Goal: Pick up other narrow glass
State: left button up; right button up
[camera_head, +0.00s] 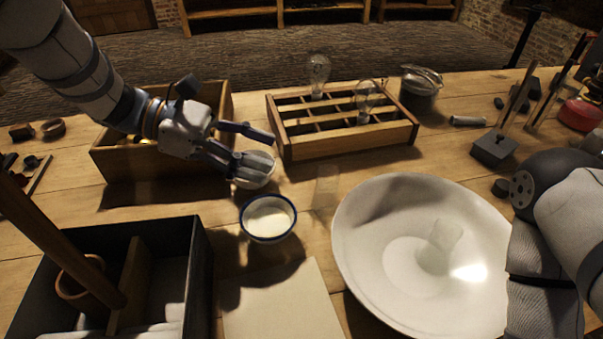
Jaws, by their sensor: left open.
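A narrow clear glass (326,188) stands on the table right of the blue-rimmed cup; it is faint against the wood. Another clear glass (446,236) shows in the large white dish (376,215). My left gripper (262,150) is open, its fingers pointing right, in front of the slotted wooden rack and up and left of the narrow glass. Nothing shows between its fingers. A pale rounded bowl (256,172) is partly hidden below the lower finger. My right arm comes in at the right edge; its gripper is not in view.
The slotted wooden rack (345,149) holds glass bulbs. A blue-rimmed white cup (268,218) and a pale board (283,306) are in front. A wooden box (115,161) and a dark divided box (200,262) stand left. A lidded jar (420,86) is behind.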

aim_at(328, 174)
pick_arm(q)
jog(key=x, duration=0.6)
jog(key=shift+s+d, duration=0.25)
jog(key=shift+d, duration=0.05)
jog(key=x, duration=0.6)
jog(key=shift+r, duration=0.1)
jog(key=shift+a, duration=0.1)
grip_shut()
